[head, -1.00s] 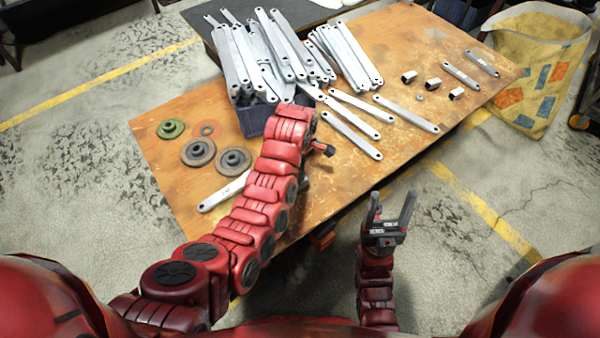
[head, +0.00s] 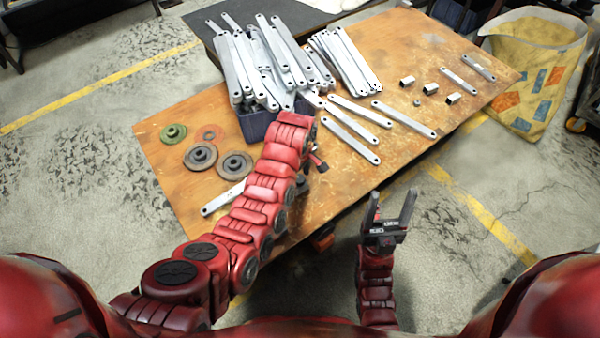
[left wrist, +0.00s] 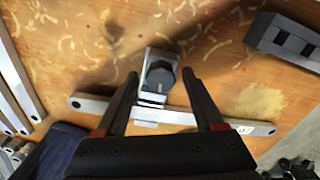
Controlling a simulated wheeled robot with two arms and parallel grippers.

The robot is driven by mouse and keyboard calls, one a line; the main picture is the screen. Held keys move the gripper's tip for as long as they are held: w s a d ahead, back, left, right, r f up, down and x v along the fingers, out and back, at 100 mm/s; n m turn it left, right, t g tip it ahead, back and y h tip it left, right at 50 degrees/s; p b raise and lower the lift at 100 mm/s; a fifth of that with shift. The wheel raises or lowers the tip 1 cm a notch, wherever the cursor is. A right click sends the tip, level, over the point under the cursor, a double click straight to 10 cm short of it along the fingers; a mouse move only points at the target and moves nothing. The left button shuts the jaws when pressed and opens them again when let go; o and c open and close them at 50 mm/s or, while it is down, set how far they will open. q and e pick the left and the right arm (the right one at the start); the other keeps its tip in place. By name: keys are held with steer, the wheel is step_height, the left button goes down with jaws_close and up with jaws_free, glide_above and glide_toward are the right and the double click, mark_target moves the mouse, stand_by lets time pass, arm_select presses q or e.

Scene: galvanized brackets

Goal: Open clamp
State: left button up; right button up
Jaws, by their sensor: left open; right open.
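In the left wrist view, a small metal clamp (left wrist: 158,62) with a dark round knob (left wrist: 160,76) sits across a flat silver bracket (left wrist: 92,105) on the wooden table. My left gripper (left wrist: 160,74) is open, its two dark fingers on either side of the knob with gaps visible. I cannot tell the height of the fingertips over the clamp. In the head view my left arm hides the clamp and most of that gripper; one end of the bracket (head: 216,203) shows left of the arm. My right gripper (head: 391,208) is open and empty, in front of the table edge.
Many brackets (head: 262,62) pile in a dark bin (head: 257,125), with loose ones (head: 352,135) to its right. Round discs (head: 235,163) lie left. Small square tubes (head: 430,88) lie right. A dark block (left wrist: 283,38) stands near the clamp in the wrist view.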

arm_select(q)
steer(key=m, duration=0.1)
steer(key=m+p, duration=0.1)
steer(key=m, duration=0.1)
steer(key=m+p, duration=0.1)
steer(key=shift+r, duration=0.25)
steer(key=m+p, duration=0.2)
steer(key=m, duration=0.2)
steer(key=shift+m, duration=0.3)
steer(key=shift+m+p, duration=0.8)
steer(key=shift+m, duration=0.4)
steer(key=shift+f+m, duration=0.25)
steer(key=shift+m, duration=0.75)
jaws_close()
